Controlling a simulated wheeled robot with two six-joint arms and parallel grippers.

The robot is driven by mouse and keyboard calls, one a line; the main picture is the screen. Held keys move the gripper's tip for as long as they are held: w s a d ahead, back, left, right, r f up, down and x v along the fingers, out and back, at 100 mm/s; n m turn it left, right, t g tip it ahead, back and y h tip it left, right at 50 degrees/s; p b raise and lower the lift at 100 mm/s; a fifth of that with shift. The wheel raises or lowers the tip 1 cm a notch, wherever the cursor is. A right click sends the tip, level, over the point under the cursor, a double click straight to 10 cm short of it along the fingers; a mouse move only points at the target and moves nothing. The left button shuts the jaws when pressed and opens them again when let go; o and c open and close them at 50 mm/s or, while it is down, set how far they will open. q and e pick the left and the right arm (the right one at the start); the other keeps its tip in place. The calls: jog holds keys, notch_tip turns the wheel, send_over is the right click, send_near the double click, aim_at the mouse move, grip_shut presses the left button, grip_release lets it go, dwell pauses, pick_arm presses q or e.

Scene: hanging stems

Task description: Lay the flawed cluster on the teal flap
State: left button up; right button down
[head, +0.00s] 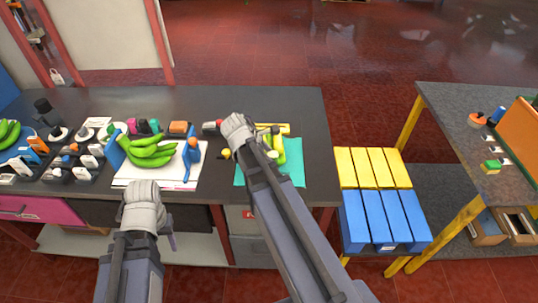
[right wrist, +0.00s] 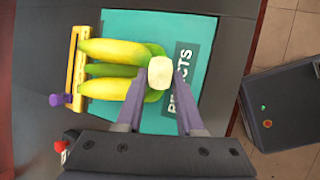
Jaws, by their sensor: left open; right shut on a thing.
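The cluster in my right gripper is a bunch of yellow-green bananas (right wrist: 108,68) with a pale cut stem end (right wrist: 161,71). It also shows in the head view (head: 279,150), partly behind my right arm. My right gripper (right wrist: 160,85) is shut on its stem end. The bananas are over the teal flap (right wrist: 185,25), which bears dark lettering partly covered by a finger; it also shows in the head view (head: 296,174). I cannot tell whether they touch the flap. My left gripper (head: 144,190) is open and empty, in front of the white board.
A green banana cluster (head: 150,154) is at the white board (head: 127,181) beside blue uprights. A yellow bar (right wrist: 76,65) stands along the flap's edge. Small blocks and devices crowd the counter's left. Yellow (head: 374,167) and blue boxes (head: 383,220) stand right of the counter.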

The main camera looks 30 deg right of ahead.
jog(key=shift+f, duration=0.1)
jog(key=shift+c, duration=2.2)
grip_release()
jog(key=p+v, duration=0.6)
jog(key=v, duration=0.1)
jog(key=shift+a+r, duration=0.2)
jog(key=shift+r, duration=0.15)
